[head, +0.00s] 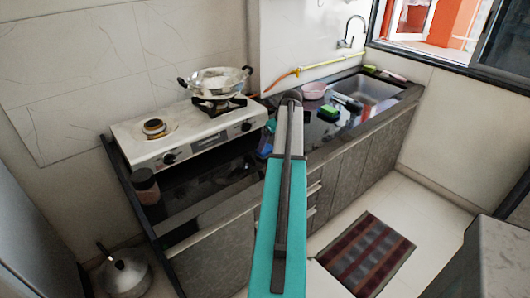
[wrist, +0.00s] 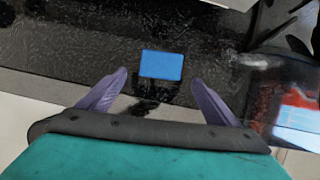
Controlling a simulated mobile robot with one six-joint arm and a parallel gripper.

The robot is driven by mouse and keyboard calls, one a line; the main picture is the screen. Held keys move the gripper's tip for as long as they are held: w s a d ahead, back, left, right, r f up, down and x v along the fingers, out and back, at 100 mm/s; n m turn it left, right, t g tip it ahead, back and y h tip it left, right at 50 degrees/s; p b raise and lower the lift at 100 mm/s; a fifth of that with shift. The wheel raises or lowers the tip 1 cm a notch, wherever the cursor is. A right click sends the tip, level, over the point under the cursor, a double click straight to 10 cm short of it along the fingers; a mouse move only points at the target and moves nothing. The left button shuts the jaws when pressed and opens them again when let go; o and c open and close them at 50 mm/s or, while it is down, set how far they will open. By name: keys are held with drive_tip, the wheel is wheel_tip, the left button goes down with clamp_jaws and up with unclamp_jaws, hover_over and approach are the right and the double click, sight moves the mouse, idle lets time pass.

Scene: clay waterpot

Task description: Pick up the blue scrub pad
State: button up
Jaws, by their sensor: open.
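The blue scrub pad (wrist: 161,64) lies flat on the dark, glossy counter (wrist: 60,50) in the wrist view, a small bright blue rectangle. My gripper (wrist: 159,82) is open and empty, with its two purple fingers spread to either side of the pad's lower edge. The pad sits just beyond the fingertips, roughly centred between them. I cannot tell the height of the fingers over it. In the head view my arm covers much of that part of the counter and hides the fingers. Some blue (head: 266,146) shows beside the arm there; I cannot tell whether it is the pad.
A gas stove (head: 190,130) with a steel pan (head: 216,80) stands left of my arm. A brown jar (head: 145,187) is at the counter's left end. A green block (head: 328,113), a pink bowl (head: 314,91) and the sink (head: 370,88) are to the right.

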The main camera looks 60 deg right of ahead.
sight(268, 150)
drive_tip(key=shift+p+x, duration=0.85)
drive_tip(key=shift+x, duration=1.8)
drive_tip(key=shift+c, duration=0.2)
drive_tip(key=c, duration=1.1)
